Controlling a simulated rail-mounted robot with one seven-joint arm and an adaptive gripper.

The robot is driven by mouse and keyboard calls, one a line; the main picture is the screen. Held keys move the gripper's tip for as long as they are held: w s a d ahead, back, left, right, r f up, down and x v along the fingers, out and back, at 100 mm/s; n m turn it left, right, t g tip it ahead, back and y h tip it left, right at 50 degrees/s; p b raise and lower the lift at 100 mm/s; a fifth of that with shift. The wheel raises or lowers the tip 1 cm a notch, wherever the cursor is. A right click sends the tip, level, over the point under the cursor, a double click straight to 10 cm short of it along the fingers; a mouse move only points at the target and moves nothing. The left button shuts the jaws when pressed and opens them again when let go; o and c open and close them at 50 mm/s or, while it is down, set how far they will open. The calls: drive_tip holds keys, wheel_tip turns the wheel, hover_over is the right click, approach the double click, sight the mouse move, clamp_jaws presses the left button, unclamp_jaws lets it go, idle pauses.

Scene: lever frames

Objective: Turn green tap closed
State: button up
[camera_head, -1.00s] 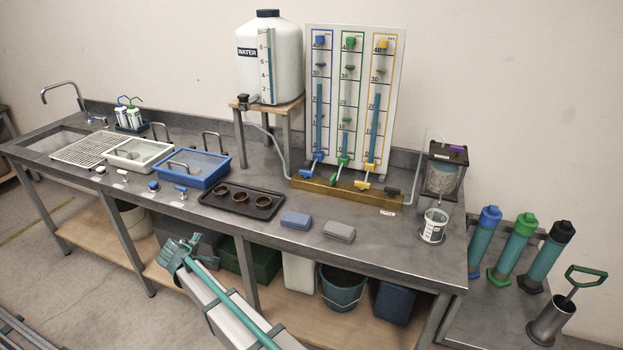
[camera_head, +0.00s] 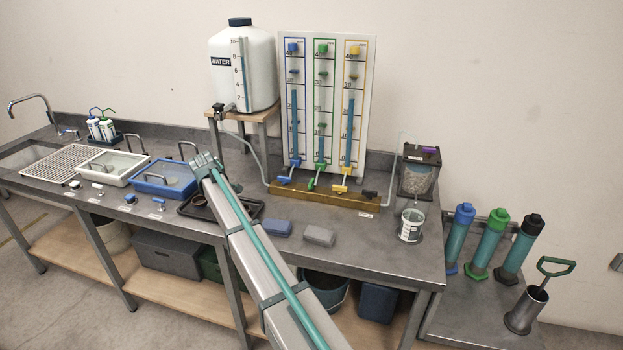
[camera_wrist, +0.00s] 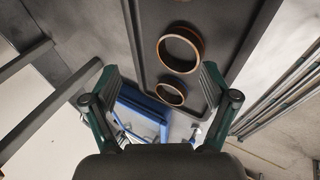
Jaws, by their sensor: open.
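The green tap (camera_head: 313,184) is at the foot of the middle tube on the white panel, on the wooden manifold base. Its green lever points down and toward the front. A blue tap (camera_head: 294,166) is to its left and a yellow tap (camera_head: 340,189) to its right. My gripper (camera_head: 205,162) is over the bench near the black tray, left of the green tap and well apart from it. In the wrist view my gripper (camera_wrist: 157,100) is open, with nothing held between its fingers. The green tap does not show in the wrist view.
The black tray (camera_wrist: 225,15) with brown rings (camera_wrist: 181,30) lies below my gripper. The blue basin (camera_head: 150,188) is to the left. The water tank (camera_head: 242,80) stands behind.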

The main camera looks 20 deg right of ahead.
drive_tip(key=s+d+r+m+g+y+p, duration=0.1)
drive_tip(key=d+r, duration=0.1)
drive_tip(key=d, duration=0.9)
drive_tip(key=s+d+r+g+y, duration=0.1)
drive_tip(key=d+r, duration=0.1)
drive_tip(key=d, duration=0.8)
drive_tip(key=g+y+p, duration=0.1)
drive_tip(key=y, duration=0.2)
approach(312, 182)
drive_tip(key=shift+y, duration=0.3)
drive_tip(key=p+x, duration=0.2)
drive_tip(key=x, duration=0.2)
drive_tip(key=p+x, duration=0.1)
drive_tip(key=x, duration=0.4)
drive_tip(key=shift+w+d+p, duration=0.2)
drive_tip(key=shift+d+p, duration=0.05)
drive_tip(key=shift+p, duration=0.15)
drive_tip(key=c, duration=1.2)
drive_tip(key=shift+o, duration=0.2)
